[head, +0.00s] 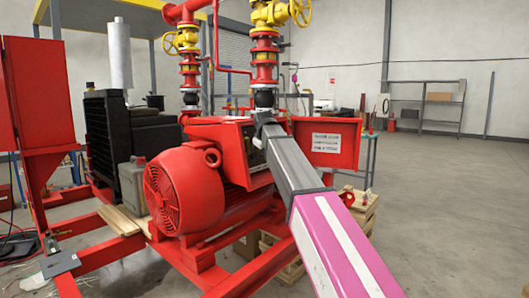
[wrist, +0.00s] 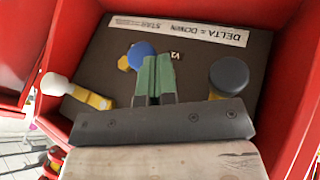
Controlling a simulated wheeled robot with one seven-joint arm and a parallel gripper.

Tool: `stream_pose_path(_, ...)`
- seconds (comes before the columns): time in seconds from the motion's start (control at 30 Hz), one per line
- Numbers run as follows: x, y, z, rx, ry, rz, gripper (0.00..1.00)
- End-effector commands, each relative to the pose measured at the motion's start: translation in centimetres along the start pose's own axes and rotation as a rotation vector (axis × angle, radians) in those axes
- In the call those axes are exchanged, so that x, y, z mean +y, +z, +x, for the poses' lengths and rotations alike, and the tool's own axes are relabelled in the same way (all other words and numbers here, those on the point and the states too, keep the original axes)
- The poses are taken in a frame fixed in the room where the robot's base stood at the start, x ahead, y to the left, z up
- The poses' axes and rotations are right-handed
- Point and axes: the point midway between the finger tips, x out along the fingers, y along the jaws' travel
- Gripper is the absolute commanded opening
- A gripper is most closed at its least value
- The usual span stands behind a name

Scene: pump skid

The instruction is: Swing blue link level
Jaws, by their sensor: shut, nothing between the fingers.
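In the wrist view, the blue link's round blue knob (wrist: 141,54) is just left of my gripper's fingertips, with a bit of yellow showing at its left. The rest of this link is hidden behind the fingers, so I cannot tell its angle. My gripper (wrist: 157,66) has green fingers, shut together and empty. They overlap the knob's right edge in the picture; I cannot tell whether they touch it. In the head view, my grey and pink arm reaches to the open red box (head: 215,130) and hides the fingers.
A white-knobbed yellow link (wrist: 55,84) lies left of my gripper, and a dark-grey-knobbed link (wrist: 228,76) lies right. A label (wrist: 180,30) reads "DELTA = DOWN". Red box walls surround the panel. The box's open door (head: 326,145) stands right of my arm; a red motor (head: 185,190) sits below left.

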Motion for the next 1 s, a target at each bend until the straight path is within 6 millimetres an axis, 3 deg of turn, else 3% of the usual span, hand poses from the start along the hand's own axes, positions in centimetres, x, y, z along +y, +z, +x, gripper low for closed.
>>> stream_pose_path(0.63,0.4,0.2,0.5,0.027,0.193,-0.075,0.0)
stream_pose_path(1.0,1.4,0.2,1.1,0.026,0.188,-0.073,0.0)
